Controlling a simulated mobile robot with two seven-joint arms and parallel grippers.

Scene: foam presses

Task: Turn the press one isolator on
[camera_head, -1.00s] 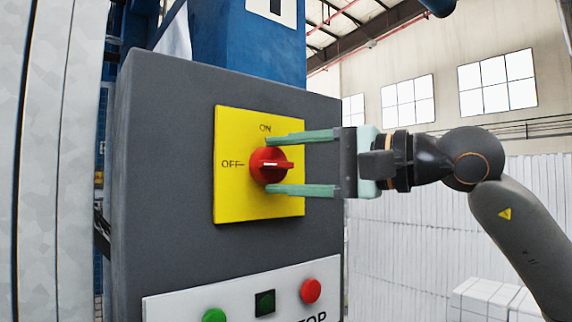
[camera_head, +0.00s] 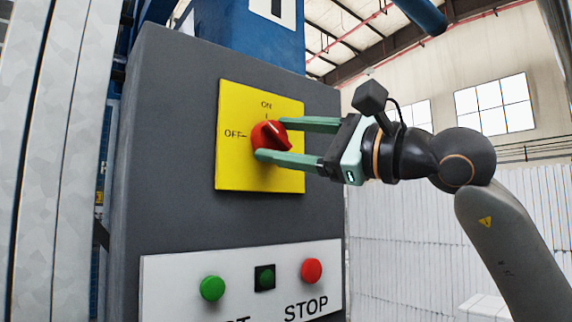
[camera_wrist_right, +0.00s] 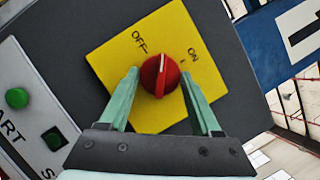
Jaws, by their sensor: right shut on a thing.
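The isolator is a red rotary knob (camera_head: 268,135) on a yellow plate (camera_head: 233,172) marked OFF at its left and ON at its top. The knob sits at a slant in the head view. In the right wrist view the white mark on the knob (camera_wrist_right: 160,76) points between the OFF and ON labels. My right gripper (camera_head: 271,138) comes in from the right, rolled at a slant, with its two green fingers on either side of the knob, shut on it. The fingers also straddle the knob in the wrist view (camera_wrist_right: 159,77). My left gripper is out of view.
The plate is on a dark grey box (camera_head: 170,130). Below it, a white panel (camera_head: 170,270) carries a green button (camera_head: 212,288), a dark green square indicator (camera_head: 264,277) and a red button (camera_head: 311,271) above STOP. Pale corrugated walling stands behind my right arm.

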